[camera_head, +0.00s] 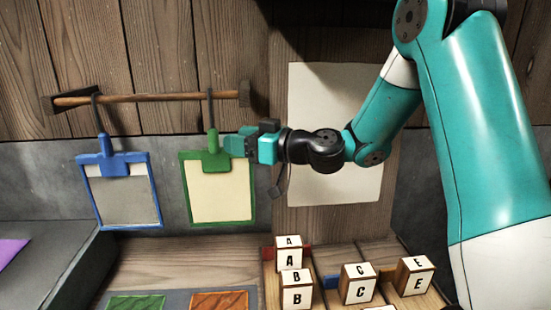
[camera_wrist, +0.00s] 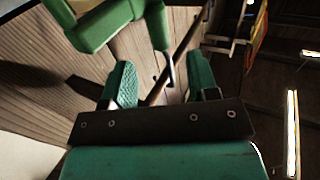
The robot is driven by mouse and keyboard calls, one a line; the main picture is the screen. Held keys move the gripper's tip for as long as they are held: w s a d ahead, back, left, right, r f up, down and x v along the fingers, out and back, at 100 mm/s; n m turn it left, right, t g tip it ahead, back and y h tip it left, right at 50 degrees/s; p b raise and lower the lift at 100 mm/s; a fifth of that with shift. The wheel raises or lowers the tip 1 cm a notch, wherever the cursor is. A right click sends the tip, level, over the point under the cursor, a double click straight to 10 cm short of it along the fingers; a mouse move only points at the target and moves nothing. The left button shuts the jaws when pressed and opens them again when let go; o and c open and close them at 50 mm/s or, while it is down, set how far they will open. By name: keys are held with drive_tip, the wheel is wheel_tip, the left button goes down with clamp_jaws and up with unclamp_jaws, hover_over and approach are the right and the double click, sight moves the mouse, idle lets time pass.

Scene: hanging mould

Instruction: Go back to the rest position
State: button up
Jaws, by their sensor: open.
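My gripper (camera_head: 240,144) is open, just right of the handle of the green hanging frame (camera_head: 187,190). In the head view its fingertips overlap the frame's upper right edge; I cannot tell whether they touch it. The green frame holds a cream panel and hangs by a hook from a wooden rod (camera_head: 150,97). In the wrist view the two fingers (camera_wrist: 160,82) stand apart with nothing between them. Part of the green frame (camera_wrist: 105,27) shows beyond them at the upper left. My arm reaches in from the right, in front of a pale sheet on the wall.
A blue hanging frame (camera_head: 153,205) with a grey panel hangs left on the same rod. Below, lettered blocks (camera_head: 297,290) stand in a wooden tray (camera_head: 330,298). A green tile (camera_head: 136,302) and an orange tile (camera_head: 220,301) lie at the bottom. A purple sheet (camera_head: 12,250) lies far left.

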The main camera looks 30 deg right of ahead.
drive_tip(key=b+v, duration=0.3)
drive_tip(key=v, duration=0.6)
drive_tip(key=s+a+f+n+g, duration=0.1)
drive_tip(key=s+a+f+g, duration=0.3)
drive_tip(key=a, duration=0.3)
drive_tip(key=s+a+f+n+g, duration=0.1)
drive_tip(key=s+a+g, duration=0.4)
drive_tip(key=a, duration=0.1)
drive_tip(key=s+f+m+g+h, duration=0.1)
drive_tip(key=s+f+g+h, duration=0.1)
drive_tip(key=s, duration=0.5)
drive_tip(key=s+f+m+g+h, duration=0.2)
drive_tip(key=s+f+h, duration=0.1)
drive_tip(key=s+h, duration=0.2)
drive_tip(key=s, duration=0.2)
drive_tip(key=shift+s+d+f+g, duration=0.25)
drive_tip(key=shift+s+g, duration=0.05)
drive_tip(key=shift+g, duration=0.1)
